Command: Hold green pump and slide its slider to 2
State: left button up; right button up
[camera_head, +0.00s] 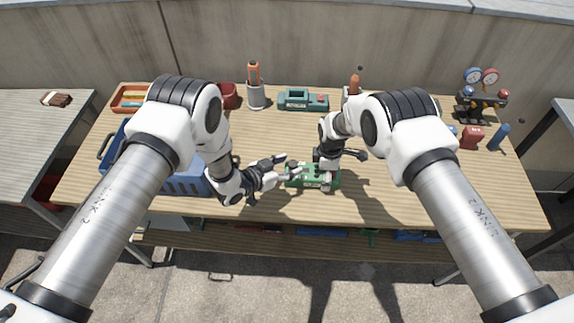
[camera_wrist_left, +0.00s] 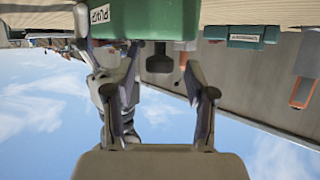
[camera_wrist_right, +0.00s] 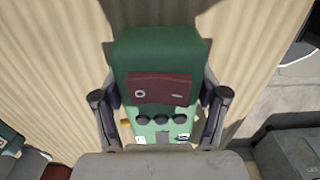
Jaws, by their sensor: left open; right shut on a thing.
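The green pump (camera_head: 296,181) lies on the table near its front edge. In the right wrist view the pump (camera_wrist_right: 155,50) shows a dark red panel, a row of three black knobs and a paler lower panel. My right gripper (camera_wrist_right: 160,97) is shut on the pump from above, a finger on each side. My left gripper (camera_head: 284,164) is open, just left of the pump. In the left wrist view the pump (camera_wrist_left: 165,18), with a PUMP label, is just beyond the open fingers (camera_wrist_left: 163,95). I cannot make out the slider or its setting.
A blue crate (camera_head: 185,185) stands left, under my left arm. Along the back are an orange tray (camera_head: 129,98), a grey holder (camera_head: 256,97) with an orange-handled tool and a teal box (camera_head: 303,101). Gauges (camera_head: 481,78) stand back right.

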pick_arm(q)
jog(key=shift+c, duration=0.3)
grip_shut()
jog(key=shift+d, duration=1)
jog(key=shift+o, duration=0.3)
grip_release()
jog(key=shift+a, duration=0.1)
